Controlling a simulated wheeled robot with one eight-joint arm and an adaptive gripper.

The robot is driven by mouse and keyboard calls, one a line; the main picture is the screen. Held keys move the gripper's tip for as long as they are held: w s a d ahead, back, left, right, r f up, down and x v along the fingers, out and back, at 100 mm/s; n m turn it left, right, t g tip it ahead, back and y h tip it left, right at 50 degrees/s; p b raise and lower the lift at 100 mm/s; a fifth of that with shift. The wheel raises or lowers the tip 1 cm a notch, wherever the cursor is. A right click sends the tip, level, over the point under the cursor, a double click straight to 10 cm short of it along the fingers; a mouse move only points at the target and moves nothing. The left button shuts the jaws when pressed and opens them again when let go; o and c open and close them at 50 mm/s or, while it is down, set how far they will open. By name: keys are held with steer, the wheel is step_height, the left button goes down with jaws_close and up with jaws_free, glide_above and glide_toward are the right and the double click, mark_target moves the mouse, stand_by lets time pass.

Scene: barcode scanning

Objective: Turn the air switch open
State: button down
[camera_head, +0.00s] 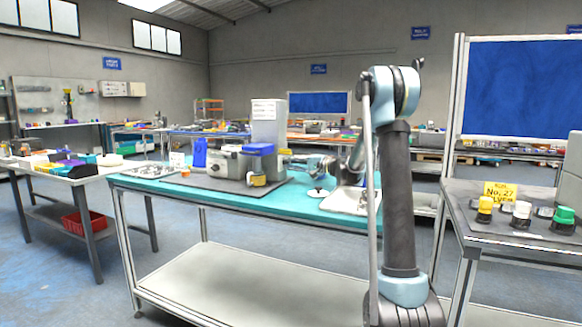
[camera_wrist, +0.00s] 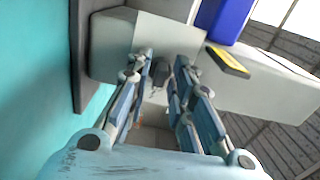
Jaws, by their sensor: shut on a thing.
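The air switch unit is a grey box (camera_head: 228,162) on a dark mat on the teal table, with a blue part (camera_head: 258,150) on its top. In the wrist view, its pale body (camera_wrist: 117,42) fills the upper part. A small dark grey switch knob (camera_wrist: 160,72) sits between my two blue-grey fingers. My gripper (camera_wrist: 163,82) is shut on this knob, with a finger on each side. In the head view, my gripper (camera_head: 287,163) reaches the right side of the unit from the right. The knob is hidden there, and its exact angle cannot be told.
The teal table (camera_head: 300,203) also bears a light plate (camera_head: 345,202) at its right end and a blue container (camera_head: 200,153) behind the unit. A side table at right holds several coloured buttons (camera_head: 563,221). A loaded table (camera_head: 60,172) stands at left.

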steer(key=shift+d+f+m, duration=0.1)
steer(key=shift+f+m, duration=0.05)
steer(key=shift+m, duration=0.15)
steer(key=c, duration=1.7)
jaws_free()
steer(key=shift+d, duration=0.1)
steer(key=v, duration=1.1)
steer(key=shift+s+d, duration=0.1)
steer(key=shift+d, duration=0.3)
